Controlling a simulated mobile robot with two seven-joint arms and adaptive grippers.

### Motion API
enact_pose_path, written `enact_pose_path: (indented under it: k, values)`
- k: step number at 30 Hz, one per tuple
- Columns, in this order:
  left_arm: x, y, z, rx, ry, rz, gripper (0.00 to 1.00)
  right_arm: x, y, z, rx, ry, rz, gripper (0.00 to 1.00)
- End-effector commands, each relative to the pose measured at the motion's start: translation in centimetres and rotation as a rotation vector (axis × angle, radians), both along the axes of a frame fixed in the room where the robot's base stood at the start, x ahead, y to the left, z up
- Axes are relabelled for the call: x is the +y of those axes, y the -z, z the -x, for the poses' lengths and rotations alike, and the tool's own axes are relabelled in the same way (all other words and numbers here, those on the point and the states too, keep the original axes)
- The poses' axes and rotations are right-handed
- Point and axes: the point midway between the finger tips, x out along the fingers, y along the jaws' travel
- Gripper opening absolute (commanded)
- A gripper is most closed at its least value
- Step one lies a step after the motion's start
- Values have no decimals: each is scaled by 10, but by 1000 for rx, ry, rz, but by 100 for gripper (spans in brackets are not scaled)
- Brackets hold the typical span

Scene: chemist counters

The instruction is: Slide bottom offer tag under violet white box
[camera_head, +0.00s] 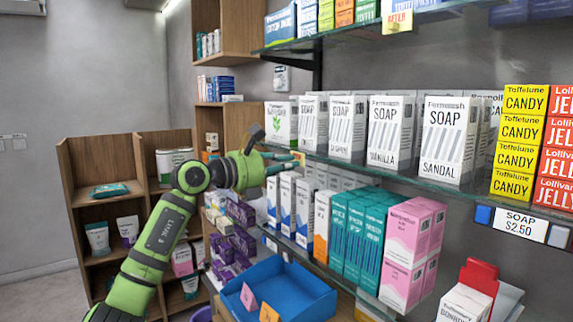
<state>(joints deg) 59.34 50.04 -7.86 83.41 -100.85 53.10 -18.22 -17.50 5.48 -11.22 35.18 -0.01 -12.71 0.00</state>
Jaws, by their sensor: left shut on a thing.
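My left gripper (288,161) reaches in from the left at the front edge of the middle glass shelf, below the white box with a green leaf. It is shut on a small orange piece (299,157), apparently a tag, mostly hidden by the fingers. A yellow tag (398,20) hangs on the top shelf edge. Violet and white boxes (240,212) are stacked below my left gripper, partly hidden by my arm. My right gripper is out of view.
White soap boxes (447,140) line the middle glass shelf. White-blue, teal and pink boxes (408,240) stand on the shelf below. A blue tray (290,287) lies at the bottom. Wooden shelves (95,165) stand at the left.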

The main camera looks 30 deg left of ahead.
Motion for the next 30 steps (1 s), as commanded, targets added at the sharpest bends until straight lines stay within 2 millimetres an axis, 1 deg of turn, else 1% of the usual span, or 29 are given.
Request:
enact_pose_path:
  k: [1, 5, 6, 7, 11, 14, 17, 20, 23, 30]
  values:
    - [0, -5, 1, -11, -1, 1, 0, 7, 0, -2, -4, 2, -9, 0]
    - [0, -5, 1, -14, -1, 1, 0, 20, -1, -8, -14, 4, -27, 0]
    - [0, -5, 1, -14, -1, 1, 23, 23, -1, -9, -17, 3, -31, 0]
    - [0, -5, 1, -14, -1, 1, 35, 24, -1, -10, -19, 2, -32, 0]
    - [0, -4, 1, -11, -1, 1, 35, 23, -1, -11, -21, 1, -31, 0]
    - [0, -4, 1, -9, -1, 1, 35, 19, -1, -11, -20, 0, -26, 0]
    - [0, -3, 1, -7, -1, 1, 35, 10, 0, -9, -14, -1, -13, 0]
    - [3, -2, 5, -7, -3, 0, 35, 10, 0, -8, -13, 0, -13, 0]
    - [8, -2, 17, -6, -4, -3, 35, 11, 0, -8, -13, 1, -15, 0]
    - [26, -1, 62, -4, -4, -5, 35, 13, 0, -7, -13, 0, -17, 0]
